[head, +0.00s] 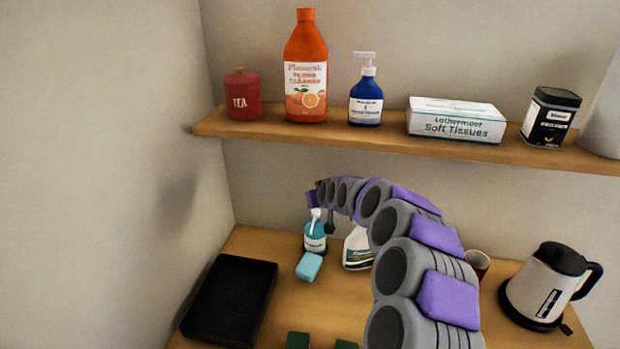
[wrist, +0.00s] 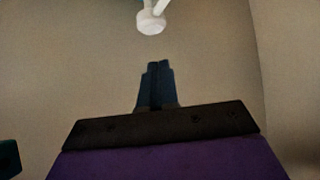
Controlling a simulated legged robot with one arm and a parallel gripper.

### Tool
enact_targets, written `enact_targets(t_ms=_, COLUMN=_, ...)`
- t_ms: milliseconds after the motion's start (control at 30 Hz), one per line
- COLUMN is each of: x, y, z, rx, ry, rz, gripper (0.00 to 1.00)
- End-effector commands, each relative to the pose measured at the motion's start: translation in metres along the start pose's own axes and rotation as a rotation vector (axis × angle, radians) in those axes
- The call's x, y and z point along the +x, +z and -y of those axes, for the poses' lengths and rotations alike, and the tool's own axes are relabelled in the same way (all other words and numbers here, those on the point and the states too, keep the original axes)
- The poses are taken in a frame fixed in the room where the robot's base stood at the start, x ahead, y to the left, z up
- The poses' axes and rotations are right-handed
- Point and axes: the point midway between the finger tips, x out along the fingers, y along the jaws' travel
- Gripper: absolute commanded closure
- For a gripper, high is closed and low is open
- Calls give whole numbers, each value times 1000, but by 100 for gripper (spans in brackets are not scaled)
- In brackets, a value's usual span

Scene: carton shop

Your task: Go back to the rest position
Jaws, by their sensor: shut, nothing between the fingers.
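My gripper (wrist: 157,68) shows in the wrist view with its two dark fingers together and nothing between them. A white pump head (wrist: 151,20) is just beyond the fingertips in that view, with a gap between them. In the head view my grey and purple arm arches up from the lower right and bends over towards the back of the lower counter. Its far end is near the teal pump bottle (head: 316,236). The fingers are too small to make out clearly there, and whether they touch the bottle cannot be told.
The shelf (head: 390,143) above bears several containers. A wall closes the left side.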

Motion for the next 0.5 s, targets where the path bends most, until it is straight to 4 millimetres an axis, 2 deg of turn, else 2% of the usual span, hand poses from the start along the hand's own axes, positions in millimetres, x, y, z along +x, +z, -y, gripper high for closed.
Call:
enact_targets(t_ms=133, x=-12, y=-1, z=8, rx=6, ry=-20, rz=15, gripper=100)
enact_targets(t_ms=233, x=-35, y=3, z=22, rx=15, ry=-58, rz=53, gripper=100)
enact_targets(t_ms=367, x=-84, y=12, z=47, rx=24, ry=-119, rz=132, gripper=100)
enact_targets(t_ms=500, x=-139, y=35, z=68, rx=25, ry=-162, rz=239, gripper=100)
